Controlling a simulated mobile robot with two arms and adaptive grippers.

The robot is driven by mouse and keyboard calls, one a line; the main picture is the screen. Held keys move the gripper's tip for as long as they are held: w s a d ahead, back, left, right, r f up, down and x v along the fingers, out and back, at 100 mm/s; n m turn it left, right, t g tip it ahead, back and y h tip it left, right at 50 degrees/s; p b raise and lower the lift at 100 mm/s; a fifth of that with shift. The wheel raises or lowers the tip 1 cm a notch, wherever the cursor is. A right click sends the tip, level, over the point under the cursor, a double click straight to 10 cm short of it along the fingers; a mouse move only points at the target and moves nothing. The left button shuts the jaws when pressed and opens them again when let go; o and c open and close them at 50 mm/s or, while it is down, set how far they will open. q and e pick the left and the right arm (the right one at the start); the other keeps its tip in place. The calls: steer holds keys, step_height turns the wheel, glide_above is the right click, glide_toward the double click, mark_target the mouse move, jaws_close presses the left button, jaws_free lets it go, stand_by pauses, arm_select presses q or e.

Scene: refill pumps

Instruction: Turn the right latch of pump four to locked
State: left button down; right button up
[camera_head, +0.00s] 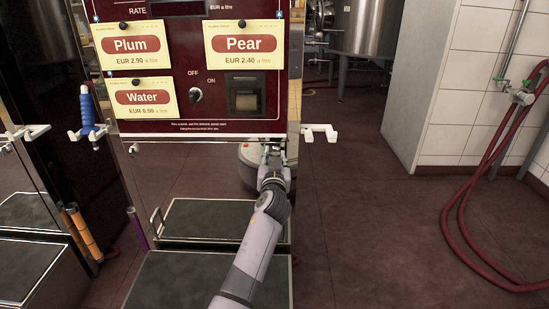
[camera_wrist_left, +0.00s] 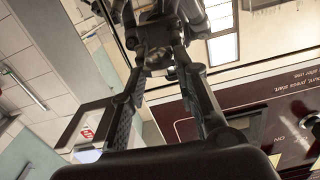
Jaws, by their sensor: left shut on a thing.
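The dark red pump front (camera_head: 190,60) fills the upper left of the head view, with a steel lower panel below it. I cannot read a pump number. My left gripper (camera_head: 272,152) reaches up to the lower right of this front, just under the red panel's edge. It is shut on a small part there, apparently the right latch, which its fingers hide. I cannot tell the latch's angle. In the wrist view the left gripper's fingers (camera_wrist_left: 160,68) close in front of shiny metal that mirrors them, with the red panel (camera_wrist_left: 255,115) to the right. My right gripper is not in view.
Price cards for Plum (camera_head: 130,45), Pear (camera_head: 244,43) and Water (camera_head: 142,97) hang on the front. A white hook (camera_head: 320,134) juts out at the right. A dark platform (camera_head: 190,275) stands below. A red hose (camera_head: 470,235) hangs at the far right; the floor between is clear.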

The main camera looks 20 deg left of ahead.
arm_select(q)
steer(key=m, duration=0.5)
steer(key=shift+d+m+p, duration=0.1)
steer(key=shift+m+p, duration=0.25)
steer(key=shift+m, duration=0.05)
steer(key=m+p, duration=0.1)
steer(key=m, duration=0.5)
steer(key=shift+p, duration=0.35)
steer(key=shift+d+f+m+p, duration=0.15)
steer(key=shift+m+p, duration=0.7)
steer(key=shift+m, duration=1.85)
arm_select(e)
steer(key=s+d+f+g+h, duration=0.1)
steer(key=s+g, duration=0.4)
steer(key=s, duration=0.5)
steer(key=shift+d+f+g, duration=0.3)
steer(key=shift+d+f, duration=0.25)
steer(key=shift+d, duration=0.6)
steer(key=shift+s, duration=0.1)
arm_select(q)
steer(key=c, duration=1.2)
jaws_free()
steer(key=shift+f, duration=0.1)
steer(key=shift+c, duration=0.2)
